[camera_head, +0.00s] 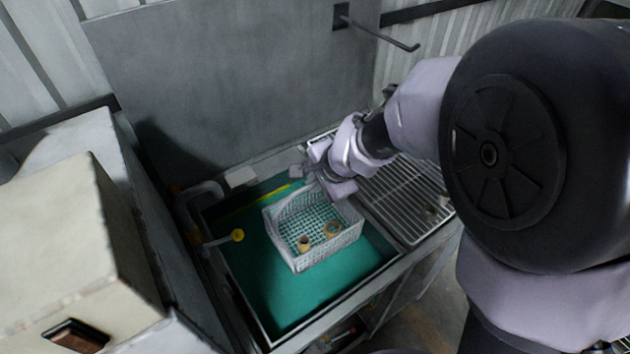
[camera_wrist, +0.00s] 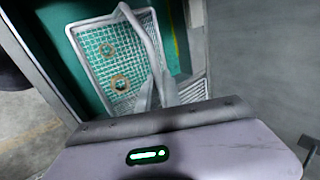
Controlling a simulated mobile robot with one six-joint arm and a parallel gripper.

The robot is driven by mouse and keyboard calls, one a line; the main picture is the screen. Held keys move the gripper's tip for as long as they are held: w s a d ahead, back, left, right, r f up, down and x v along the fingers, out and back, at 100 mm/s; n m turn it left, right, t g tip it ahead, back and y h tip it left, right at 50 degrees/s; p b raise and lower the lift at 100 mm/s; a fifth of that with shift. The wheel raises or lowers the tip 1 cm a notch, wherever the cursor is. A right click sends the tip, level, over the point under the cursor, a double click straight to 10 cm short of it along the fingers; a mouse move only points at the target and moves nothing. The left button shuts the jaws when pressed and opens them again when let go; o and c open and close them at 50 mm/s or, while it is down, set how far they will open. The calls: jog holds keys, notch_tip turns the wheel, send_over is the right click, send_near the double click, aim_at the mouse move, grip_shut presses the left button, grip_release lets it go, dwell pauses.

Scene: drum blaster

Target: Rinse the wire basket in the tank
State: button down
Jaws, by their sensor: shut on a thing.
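The wire basket (camera_head: 285,243) is a white mesh box with a raised handle, in the green-bottomed tank (camera_head: 300,305). Two small brownish ring-like parts, a left one (camera_head: 304,243) and a right one (camera_head: 332,230), lie inside it. My gripper (camera_head: 318,181) is at the basket's back upper edge, shut on its handle. The wrist view shows the basket (camera_wrist: 97,45) with the handle running between my fingers (camera_wrist: 158,90). The fingertips are partly hidden. I cannot tell whether the basket touches the tank floor.
A slatted metal rack (camera_head: 405,195) adjoins the tank on the right, with small parts on it. A yellow-ended spout (camera_head: 237,235) reaches over the left side. A grey panel (camera_head: 240,90) stands behind. The tank's front area is clear.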

aim_at(314, 230)
notch_tip(314, 230, down, 18)
jog(key=b, duration=1.7)
jog(key=shift+f, duration=0.25)
jog(key=shift+f+b, duration=0.3)
jog(key=shift+f, duration=1.9)
jog(key=shift+f, duration=0.75)
jog(key=shift+r, duration=0.1)
jog(key=shift+r+p, duration=0.85)
jog(key=shift+f, duration=0.15)
